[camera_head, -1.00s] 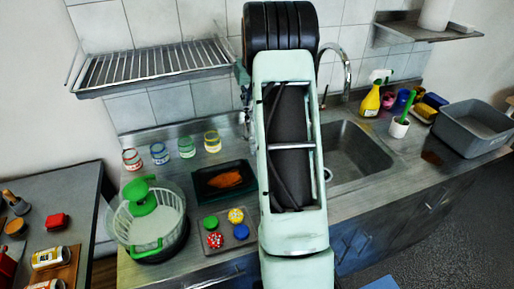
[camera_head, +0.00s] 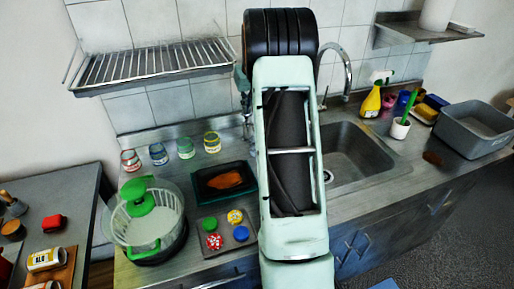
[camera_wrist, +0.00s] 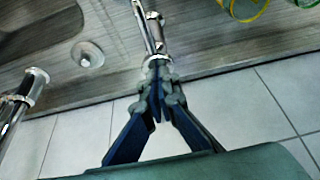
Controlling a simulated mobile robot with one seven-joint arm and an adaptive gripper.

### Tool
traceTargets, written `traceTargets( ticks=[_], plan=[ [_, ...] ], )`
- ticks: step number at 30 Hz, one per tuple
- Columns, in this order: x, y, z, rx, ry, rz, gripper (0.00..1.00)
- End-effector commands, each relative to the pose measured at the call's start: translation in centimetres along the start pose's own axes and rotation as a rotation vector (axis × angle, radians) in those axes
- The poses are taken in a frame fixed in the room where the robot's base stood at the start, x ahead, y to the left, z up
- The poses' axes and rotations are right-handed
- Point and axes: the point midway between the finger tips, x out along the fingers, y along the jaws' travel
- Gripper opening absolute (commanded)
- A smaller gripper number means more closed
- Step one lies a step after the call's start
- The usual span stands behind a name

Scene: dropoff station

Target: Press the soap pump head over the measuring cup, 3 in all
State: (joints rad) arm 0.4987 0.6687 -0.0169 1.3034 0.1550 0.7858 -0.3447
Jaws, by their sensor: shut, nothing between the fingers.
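My gripper (camera_wrist: 157,68) is shut and empty in the wrist view. Its fingertips are at or very close to a chrome fitting (camera_wrist: 152,20) with a collar and a thin tube, which looks like the soap pump; I cannot tell whether they touch its head. I cannot make out the measuring cup in either view.
A chrome faucet (camera_head: 346,72) stands behind the sink (camera_head: 350,155). A yellow-banded glass jar (camera_head: 212,142) ends a row of jars to the left. A black tray (camera_head: 203,197) and salad spinner (camera_head: 118,228) are on the counter. A wire rack (camera_head: 150,65) hangs above.

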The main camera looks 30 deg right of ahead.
Motion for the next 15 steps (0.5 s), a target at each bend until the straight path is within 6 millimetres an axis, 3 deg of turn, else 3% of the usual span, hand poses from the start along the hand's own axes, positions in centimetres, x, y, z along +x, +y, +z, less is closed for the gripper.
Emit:
traceTargets(
  ticks=[15],
  plan=[
    [-2.7, 0.0, -1.1, 0.0, -0.003, 0.0, 0.0]
  ],
)
